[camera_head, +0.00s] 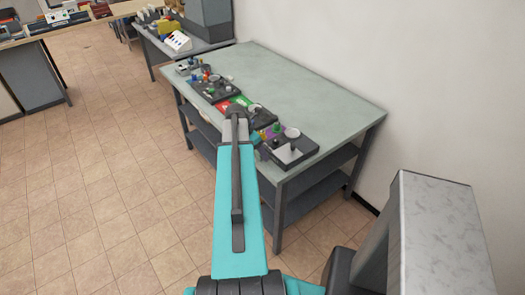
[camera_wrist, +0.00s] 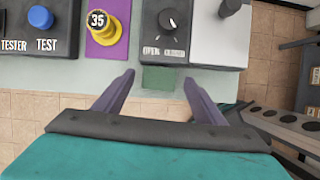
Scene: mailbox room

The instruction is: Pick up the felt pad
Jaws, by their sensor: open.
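A small flat green piece (camera_wrist: 163,80), which looks like the felt pad, lies at the front edge of the table (camera_wrist: 75,76) in the wrist view. It is just in front of a dark box with a black knob. My gripper (camera_wrist: 158,77) is open, with one purple finger on each side of the green piece and gaps between. I cannot tell how high the fingers are above it. In the head view my teal arm hides the fingers, and I cannot make out the pad there.
The dark knob box (camera_wrist: 166,30), a yellow button (camera_wrist: 103,28) on a purple plate and a blue button (camera_wrist: 40,17) stand behind the pad. In the head view, the tabletop (camera_head: 300,85) is clear towards the wall. Tiled floor (camera_head: 90,180) lies open at left.

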